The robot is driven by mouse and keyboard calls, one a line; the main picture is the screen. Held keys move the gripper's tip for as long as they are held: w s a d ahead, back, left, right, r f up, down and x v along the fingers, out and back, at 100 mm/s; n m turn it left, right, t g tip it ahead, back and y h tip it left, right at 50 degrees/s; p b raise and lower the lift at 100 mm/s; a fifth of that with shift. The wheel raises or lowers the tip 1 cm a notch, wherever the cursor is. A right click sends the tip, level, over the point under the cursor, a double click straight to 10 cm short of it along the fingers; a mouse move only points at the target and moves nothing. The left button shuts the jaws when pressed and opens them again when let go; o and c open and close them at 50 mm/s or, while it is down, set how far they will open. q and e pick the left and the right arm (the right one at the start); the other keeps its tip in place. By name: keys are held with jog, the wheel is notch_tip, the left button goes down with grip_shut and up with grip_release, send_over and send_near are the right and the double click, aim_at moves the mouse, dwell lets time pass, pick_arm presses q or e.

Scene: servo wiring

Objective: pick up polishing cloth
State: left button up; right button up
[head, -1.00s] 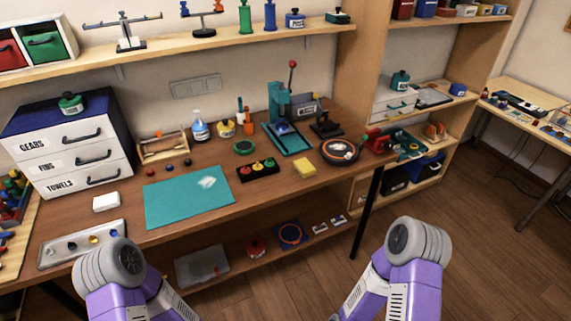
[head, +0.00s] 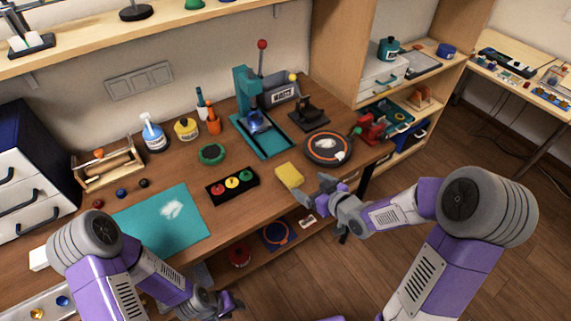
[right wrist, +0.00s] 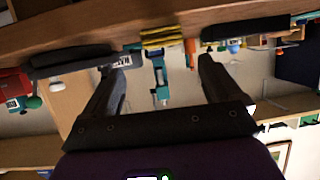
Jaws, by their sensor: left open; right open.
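The polishing cloth looks to be the yellow folded block (head: 289,176) near the front edge of the brown workbench (head: 262,207). In the right wrist view its layered yellow side (right wrist: 165,37) shows at the top, beyond and between the fingertips. My right gripper (head: 315,189) is open and empty, just in front and to the right of the cloth, apart from it. Its two fingers (right wrist: 165,64) are spread wide in the right wrist view. My left gripper (head: 232,303) is open and empty, low in front of the bench, away from the cloth.
A black box with coloured buttons (head: 232,186) lies left of the cloth, and a round dark turntable (head: 328,147) behind right. A teal press (head: 262,130) stands behind. A teal mat (head: 165,222) lies left. A lower shelf (head: 262,254) runs under the bench.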

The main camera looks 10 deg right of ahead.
aim_at(293, 177)
jog(key=x, duration=0.3)
jog(key=shift+w+d+r+b, duration=0.1)
jog(key=shift+w+b, duration=0.05)
jog(key=shift+b, duration=0.15)
jog(key=shift+w+a+f, duration=0.15)
jog(key=shift+a+f, duration=0.05)
jog(key=shift+a, duration=0.05)
jog(key=x, duration=0.1)
jog(key=b+x, duration=0.1)
jog(key=x, duration=0.1)
jog(key=shift+a+f, duration=0.35)
jog(key=shift+w+a+f, duration=0.1)
jog(key=shift+w, duration=0.35)
pick_arm(q)
jog(key=shift+w+f, duration=0.3)
jog(key=shift+f, duration=0.55)
pick_arm(e)
jog(key=c, duration=1)
jog(key=shift+c, duration=0.2)
